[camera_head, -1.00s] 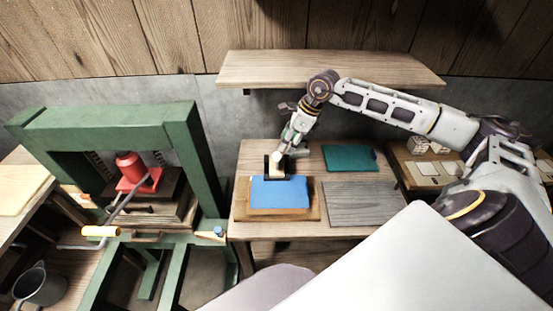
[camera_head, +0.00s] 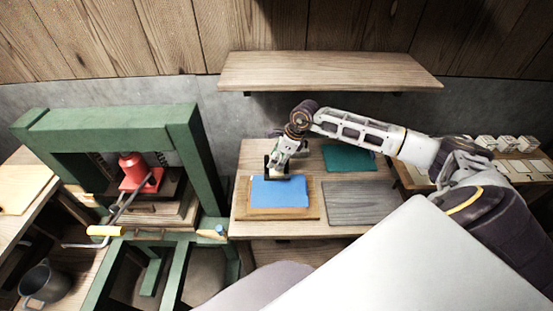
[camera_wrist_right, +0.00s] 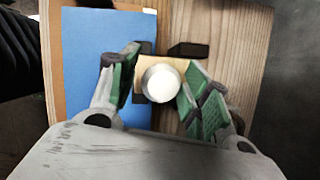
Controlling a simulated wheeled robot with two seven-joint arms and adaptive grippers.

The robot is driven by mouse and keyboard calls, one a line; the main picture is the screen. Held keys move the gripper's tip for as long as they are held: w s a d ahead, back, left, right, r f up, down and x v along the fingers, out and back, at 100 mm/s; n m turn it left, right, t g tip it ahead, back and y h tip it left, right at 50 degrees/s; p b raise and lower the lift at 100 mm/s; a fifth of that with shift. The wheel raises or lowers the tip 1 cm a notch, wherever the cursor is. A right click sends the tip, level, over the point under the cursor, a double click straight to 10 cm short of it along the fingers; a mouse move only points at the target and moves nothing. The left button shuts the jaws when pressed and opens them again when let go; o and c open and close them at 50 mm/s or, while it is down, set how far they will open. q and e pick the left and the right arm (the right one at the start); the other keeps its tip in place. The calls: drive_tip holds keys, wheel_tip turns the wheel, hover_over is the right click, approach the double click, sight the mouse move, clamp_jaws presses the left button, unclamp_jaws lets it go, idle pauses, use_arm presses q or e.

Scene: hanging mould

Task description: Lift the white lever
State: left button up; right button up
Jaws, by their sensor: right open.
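A white round knob (camera_wrist_right: 162,83), seen end-on in the right wrist view, is the white lever as far as I can tell. It sits on a cream block between black bracket pieces (camera_wrist_right: 187,50), beside the blue sheet (camera_wrist_right: 95,65). My right gripper (camera_wrist_right: 160,92) is open, with one green-padded finger on each side of the knob; contact is not clear. In the head view my right gripper (camera_head: 278,166) is low at the back edge of the blue sheet (camera_head: 280,191) and hides most of the lever. My left gripper is out of view.
The blue sheet lies on a wooden board (camera_head: 245,207) on the table. A green press (camera_head: 188,150) with a red jack (camera_head: 133,167) stands at left. A teal pad (camera_head: 348,157) and a grey board (camera_head: 362,203) lie to the right. A shelf (camera_head: 330,72) hangs above.

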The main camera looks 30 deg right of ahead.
drive_tip(key=shift+w+a+f, duration=0.1)
drive_tip(key=shift+a+f, duration=0.05)
drive_tip(key=shift+f, duration=0.2)
drive_tip(key=c, duration=1)
drive_tip(key=shift+w, duration=0.1)
clamp_jaws()
